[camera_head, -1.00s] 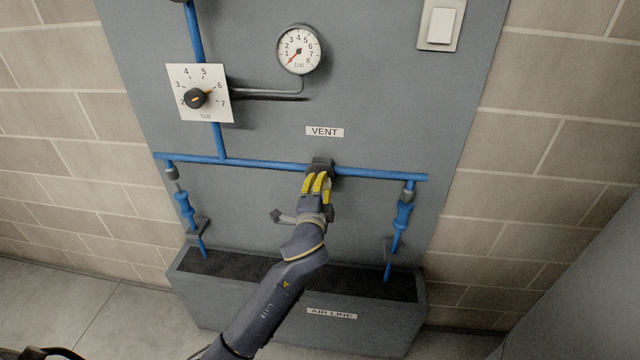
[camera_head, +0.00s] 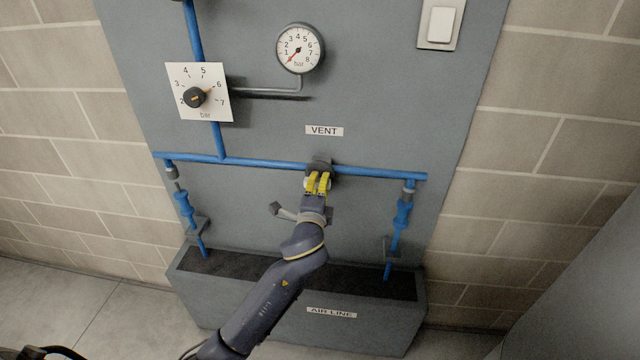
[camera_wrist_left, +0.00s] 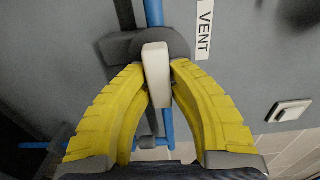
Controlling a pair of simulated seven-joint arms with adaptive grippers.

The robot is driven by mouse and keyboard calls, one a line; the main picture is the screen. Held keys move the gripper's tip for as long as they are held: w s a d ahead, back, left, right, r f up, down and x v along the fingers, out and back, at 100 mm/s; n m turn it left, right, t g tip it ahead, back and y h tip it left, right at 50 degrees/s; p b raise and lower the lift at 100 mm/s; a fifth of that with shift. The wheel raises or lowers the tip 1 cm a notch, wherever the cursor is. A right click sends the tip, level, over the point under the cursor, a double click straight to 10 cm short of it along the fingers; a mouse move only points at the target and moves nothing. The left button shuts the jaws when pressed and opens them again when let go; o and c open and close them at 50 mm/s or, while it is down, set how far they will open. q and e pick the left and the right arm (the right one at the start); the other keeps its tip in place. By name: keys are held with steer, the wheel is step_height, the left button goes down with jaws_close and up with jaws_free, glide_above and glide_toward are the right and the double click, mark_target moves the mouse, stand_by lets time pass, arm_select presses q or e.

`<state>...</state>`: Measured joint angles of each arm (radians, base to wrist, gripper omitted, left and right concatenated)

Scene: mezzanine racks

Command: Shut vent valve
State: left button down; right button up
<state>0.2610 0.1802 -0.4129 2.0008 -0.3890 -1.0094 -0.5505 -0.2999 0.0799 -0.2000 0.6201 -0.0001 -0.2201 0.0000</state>
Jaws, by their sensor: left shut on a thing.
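The vent valve (camera_head: 320,166) sits on the horizontal blue pipe, just below the VENT label (camera_head: 324,131). My left gripper (camera_head: 318,183) is at the valve, in front of the panel. In the left wrist view its yellow fingers (camera_wrist_left: 158,80) are shut on the pale valve handle (camera_wrist_left: 156,68), one on each side. There the handle's long side runs roughly along the blue pipe (camera_wrist_left: 154,12) behind it. The fingers hide much of the valve in the head view.
A round gauge (camera_head: 300,48) with a red needle near the low end and a pressure dial (camera_head: 195,97) are above. Two blue hanging fittings (camera_head: 403,213) flank the valve. The AIR LINE trough (camera_head: 390,325) stands below. A wall switch (camera_head: 440,25) is at upper right.

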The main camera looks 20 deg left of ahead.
arm_select(q)
steer(key=c, duration=1.2)
jaws_free()
steer(key=shift+c, duration=0.2)
steer(key=shift+s, duration=0.15)
steer(key=s+d, duration=0.1)
steer(key=s, duration=1)
steer(key=shift+s+d, duration=0.3)
